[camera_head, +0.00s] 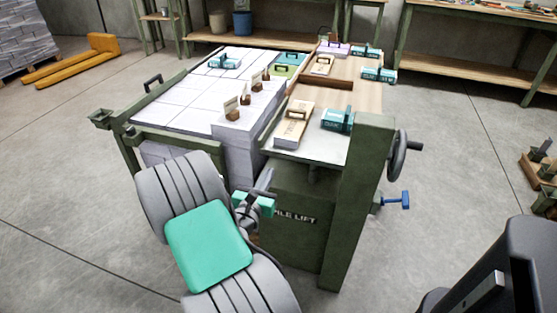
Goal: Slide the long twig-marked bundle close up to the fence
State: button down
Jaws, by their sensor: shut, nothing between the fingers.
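A long pale wood-coloured block with a dark handle (294,122) lies on the light near end of the lift table, with dark marks on it too small to read. It is the longest bundle I see there; I cannot confirm a twig mark. A brown wooden bar (325,82), which looks like the fence, lies across the table beyond it, with a visible gap between. My gripper (254,204) has green parts and is shut and empty, low in front of the table's near side, apart from the block. My own arm partly hides it.
A teal block (338,119) sits right of the long block. A shorter wooden block (322,65) and other teal blocks (378,74) lie farther back. White paper stacks (175,103) with small upright cards stand left. A green post (358,185) rises at the near right.

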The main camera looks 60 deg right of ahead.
aim_at(284, 142)
jog(key=d, duration=0.4)
jog(key=w+d, duration=0.1)
jog(key=d, duration=0.4)
jog(key=w+d, duration=0.1)
jog(key=d, duration=0.3)
jog(key=shift+w+d+r, duration=0.1)
jog(key=shift+d+r, duration=0.15)
jog(key=shift+w+p, duration=0.1)
jog(key=shift+p, duration=0.2)
